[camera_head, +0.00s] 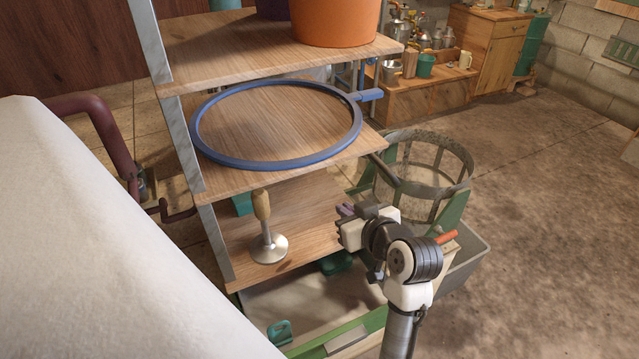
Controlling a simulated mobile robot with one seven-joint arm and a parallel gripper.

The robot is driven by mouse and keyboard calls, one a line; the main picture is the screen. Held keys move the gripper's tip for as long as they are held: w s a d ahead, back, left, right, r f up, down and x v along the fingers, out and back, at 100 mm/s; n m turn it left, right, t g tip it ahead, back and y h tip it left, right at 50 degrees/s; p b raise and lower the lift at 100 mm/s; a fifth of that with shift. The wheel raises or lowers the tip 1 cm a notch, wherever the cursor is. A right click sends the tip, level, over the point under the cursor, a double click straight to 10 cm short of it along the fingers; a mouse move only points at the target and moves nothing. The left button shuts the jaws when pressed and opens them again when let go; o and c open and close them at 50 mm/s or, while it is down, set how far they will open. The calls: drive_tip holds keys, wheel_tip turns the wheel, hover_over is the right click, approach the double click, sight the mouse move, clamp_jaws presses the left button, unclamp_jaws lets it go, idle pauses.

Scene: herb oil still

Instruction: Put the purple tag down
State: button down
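My gripper (345,236) is at the right of the lower wooden shelf, pointing left over the shelf's right end. A small purple piece (347,209), possibly the purple tag, shows just beyond the gripper's fingers. Most of it is hidden behind the gripper. The fingertips are small and seen from behind, so I cannot tell whether they are shut on it.
A metal stamper with a wooden handle (263,226) stands on the lower shelf (310,203). A blue ring (195,125) lies on the shelf above. An orange pot (335,20) stands on the top shelf. A mesh basket (460,165) is behind my arm. Floor at right is clear.

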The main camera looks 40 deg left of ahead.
drive_tip(key=shift+r+b+x, duration=0.2)
drive_tip(key=shift+b+x, duration=0.45)
drive_tip(key=shift+x, duration=2.1)
drive_tip(key=shift+r+b+x, duration=0.2)
drive_tip(key=shift+b+x, duration=0.4)
drive_tip(key=shift+x, duration=2.1)
drive_tip(key=shift+w+a, duration=0.1)
drive_tip(key=shift+a, duration=0.05)
drive_tip(key=shift+f, duration=0.15)
drive_tip(key=c, duration=1.6)
unclamp_jaws()
drive_tip(key=b+v, duration=0.1)
drive_tip(key=v, duration=1.1)
drive_tip(key=shift+b, duration=0.4)
